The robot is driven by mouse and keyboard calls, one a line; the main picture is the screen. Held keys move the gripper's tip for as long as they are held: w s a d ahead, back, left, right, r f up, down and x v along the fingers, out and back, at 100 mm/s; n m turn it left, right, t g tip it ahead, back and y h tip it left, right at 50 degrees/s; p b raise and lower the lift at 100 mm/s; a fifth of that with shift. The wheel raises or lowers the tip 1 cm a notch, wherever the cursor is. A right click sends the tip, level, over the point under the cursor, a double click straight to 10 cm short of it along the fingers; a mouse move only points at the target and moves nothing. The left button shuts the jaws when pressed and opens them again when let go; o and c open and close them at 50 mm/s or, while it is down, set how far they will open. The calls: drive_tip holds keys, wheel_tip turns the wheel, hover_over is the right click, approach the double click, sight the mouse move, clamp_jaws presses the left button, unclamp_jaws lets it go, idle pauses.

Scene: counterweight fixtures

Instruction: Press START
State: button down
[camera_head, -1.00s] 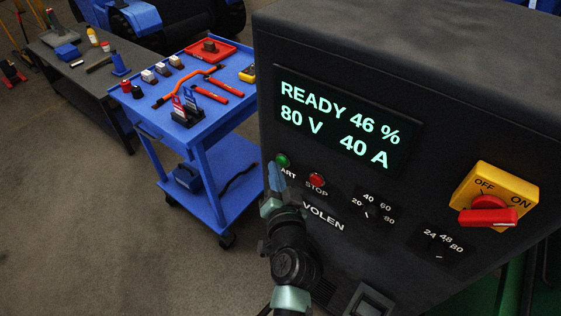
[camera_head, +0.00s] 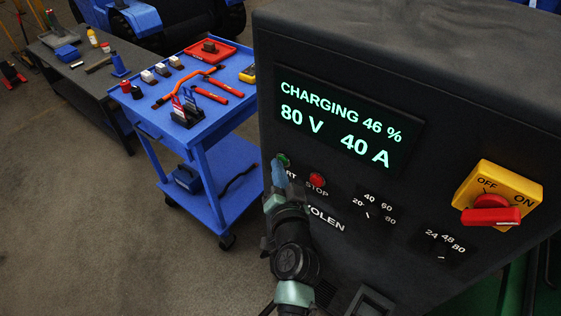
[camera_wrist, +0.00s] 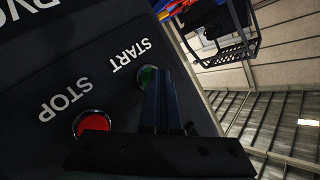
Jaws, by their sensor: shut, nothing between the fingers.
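The green START button (camera_head: 284,160) is on the front panel of the dark charger cabinet (camera_head: 400,60), left of the red STOP button (camera_head: 317,180). My gripper (camera_head: 278,168) is shut and empty, its fingertips at the START button and partly covering it and its label. In the wrist view the fingers (camera_wrist: 155,95) reach to the green START button (camera_wrist: 147,76), and the red STOP button (camera_wrist: 92,124) is clear of them. Contact itself is hidden. The display (camera_head: 340,125) reads CHARGING 46 %, 80 V, 40 A.
A yellow switch with a red handle (camera_head: 490,208) and two dials, one of them the upper dial (camera_head: 368,213), are on the panel to the right. A blue cart (camera_head: 205,110) with tools stands to the left, with a dark bench (camera_head: 85,75) behind it. Floor lies open at lower left.

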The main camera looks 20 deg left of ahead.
drive_tip(key=shift+s+a+p, duration=0.3)
drive_tip(key=shift+s+p, duration=0.05)
drive_tip(key=shift+s, duration=0.55)
drive_tip(key=s, duration=0.1)
drive_tip(key=s+a+p, duration=0.1)
drive_tip(key=s, duration=0.2)
drive_tip(key=shift+s+a+p, duration=0.35)
drive_tip(key=shift+a, duration=0.05)
idle(0.5)
